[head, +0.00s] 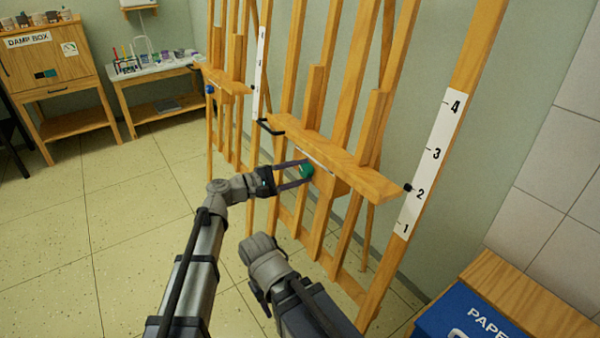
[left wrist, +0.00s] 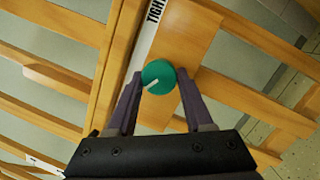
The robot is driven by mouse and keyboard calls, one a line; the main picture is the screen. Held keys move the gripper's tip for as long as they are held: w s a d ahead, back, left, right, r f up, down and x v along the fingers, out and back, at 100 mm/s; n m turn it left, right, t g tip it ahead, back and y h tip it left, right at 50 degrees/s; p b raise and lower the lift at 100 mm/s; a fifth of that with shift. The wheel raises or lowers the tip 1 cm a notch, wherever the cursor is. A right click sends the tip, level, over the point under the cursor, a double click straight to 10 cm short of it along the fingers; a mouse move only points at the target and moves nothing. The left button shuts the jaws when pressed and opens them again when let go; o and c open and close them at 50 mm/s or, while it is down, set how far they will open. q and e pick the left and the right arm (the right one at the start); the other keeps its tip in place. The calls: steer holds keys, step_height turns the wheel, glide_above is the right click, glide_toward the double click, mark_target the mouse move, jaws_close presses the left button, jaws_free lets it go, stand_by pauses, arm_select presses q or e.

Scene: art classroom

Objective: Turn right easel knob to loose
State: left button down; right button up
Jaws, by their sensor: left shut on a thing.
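The right easel (head: 345,160) stands against the wall, with a tilted wooden ledge across its front. Its green round knob (head: 306,171) sits on a wooden panel just below the ledge. My left gripper (head: 300,173) is shut on the knob, one finger at each side. In the left wrist view, the knob (left wrist: 158,76) shows a white pointer line slanting to the lower left. A white strip (left wrist: 150,32) beside it reads "TIGHT"; the rest of the strip's text is not readable. My right arm is folded low in front, and its gripper does not show.
The left easel (head: 225,90) with a blue knob (head: 210,89) stands farther back. A blue paper bin (head: 470,318) is at the lower right. A damp box cabinet (head: 45,65) and a supply table (head: 155,70) stand at the back left. The tiled floor on the left is clear.

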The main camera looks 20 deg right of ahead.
arm_select(q)
steer(key=shift+c, duration=1.5)
jaws_free()
steer(key=shift+a, duration=0.1)
steer(key=s+a, duration=0.1)
steer(key=a, duration=0.6)
steer(key=shift+s+a, duration=0.25)
